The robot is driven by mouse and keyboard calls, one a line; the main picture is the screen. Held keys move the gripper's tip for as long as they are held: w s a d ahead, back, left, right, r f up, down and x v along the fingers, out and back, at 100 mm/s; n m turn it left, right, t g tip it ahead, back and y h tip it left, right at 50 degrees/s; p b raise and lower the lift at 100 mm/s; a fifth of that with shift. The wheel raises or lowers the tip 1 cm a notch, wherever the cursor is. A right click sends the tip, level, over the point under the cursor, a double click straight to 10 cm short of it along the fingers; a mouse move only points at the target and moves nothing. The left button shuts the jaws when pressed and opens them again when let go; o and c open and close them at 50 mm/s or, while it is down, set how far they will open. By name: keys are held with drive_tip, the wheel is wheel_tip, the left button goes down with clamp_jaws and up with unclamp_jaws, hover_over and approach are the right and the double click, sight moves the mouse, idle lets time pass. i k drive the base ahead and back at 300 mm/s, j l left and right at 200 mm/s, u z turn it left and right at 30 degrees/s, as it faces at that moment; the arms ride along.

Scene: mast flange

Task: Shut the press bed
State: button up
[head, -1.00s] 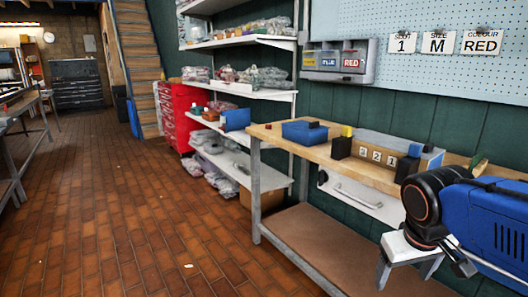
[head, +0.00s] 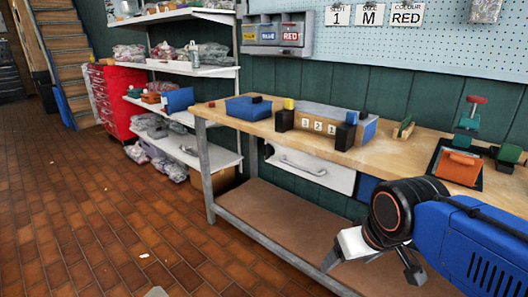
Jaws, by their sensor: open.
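My gripper (head: 372,271) hangs in front of the workbench at the lower right, its fingers spread and nothing visible between them. It is apart from everything on the bench top. At the right end of the bench, a green device with a red top handle (head: 470,120) stands behind an orange block (head: 459,164) on a dark plate. I cannot tell for sure whether this is the press, or which part is its bed. A white drawer front with a bar handle (head: 311,170) sits under the bench top, left of my gripper.
The wooden workbench (head: 400,157) carries a blue box (head: 248,107) and a block rack numbered 3, 2, 1 (head: 318,126). Cards above read slot 1, size M, colour RED. Shelves (head: 190,67) and a red cabinet (head: 113,100) stand left.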

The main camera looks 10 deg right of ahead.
sight(460, 167)
drive_tip(key=z, duration=1.25)
